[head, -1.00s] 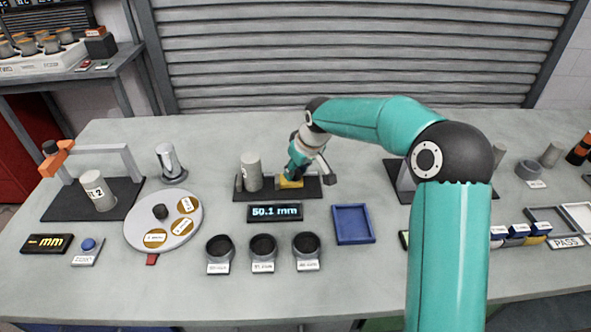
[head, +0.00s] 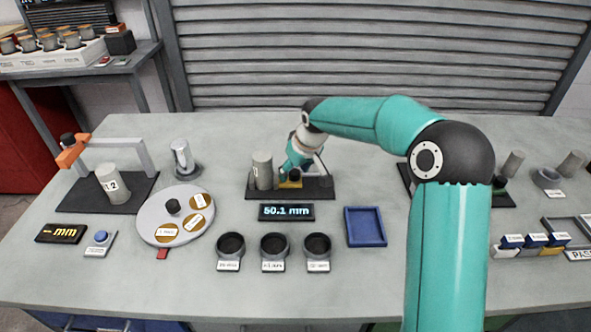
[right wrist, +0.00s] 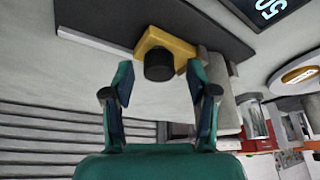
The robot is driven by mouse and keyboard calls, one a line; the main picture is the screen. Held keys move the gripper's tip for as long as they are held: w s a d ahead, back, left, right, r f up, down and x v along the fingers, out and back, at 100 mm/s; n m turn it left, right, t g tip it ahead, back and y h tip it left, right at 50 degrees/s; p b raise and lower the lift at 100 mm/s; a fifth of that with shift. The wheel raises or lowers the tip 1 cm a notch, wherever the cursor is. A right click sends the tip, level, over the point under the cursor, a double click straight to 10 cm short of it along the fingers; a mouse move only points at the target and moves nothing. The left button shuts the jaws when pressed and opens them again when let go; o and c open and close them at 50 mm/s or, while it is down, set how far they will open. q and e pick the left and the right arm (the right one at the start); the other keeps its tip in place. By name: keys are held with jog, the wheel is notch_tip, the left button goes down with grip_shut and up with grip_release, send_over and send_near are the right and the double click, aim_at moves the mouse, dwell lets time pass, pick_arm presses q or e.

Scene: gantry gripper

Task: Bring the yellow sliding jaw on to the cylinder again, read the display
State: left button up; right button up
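The yellow sliding jaw (head: 290,184) sits on the dark gauge base (head: 310,194), just right of the grey cylinder (head: 262,172). I cannot tell whether jaw and cylinder touch. The display (head: 286,212) in front reads 50.1 mm. My right gripper (head: 291,168) is down at the jaw and partly hides it. In the right wrist view my gripper (right wrist: 160,78) is open, its fingers apart. The jaw's black knob (right wrist: 158,66) lies between and just beyond the fingertips, with the yellow plate (right wrist: 172,42) behind it. My left gripper is not in view.
A blue tray (head: 366,227) and several dark ring holders (head: 274,246) stand in front of the gauge. A round turntable (head: 160,232) and an orange-ended gantry (head: 108,158) are at left. My right arm hides part of the bench at right.

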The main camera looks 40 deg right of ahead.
jog(key=shift+r, duration=0.1)
jog(key=v, duration=1.1)
jog(key=shift+s+r, duration=0.15)
jog(key=shift+r, duration=0.15)
dwell(0.6)
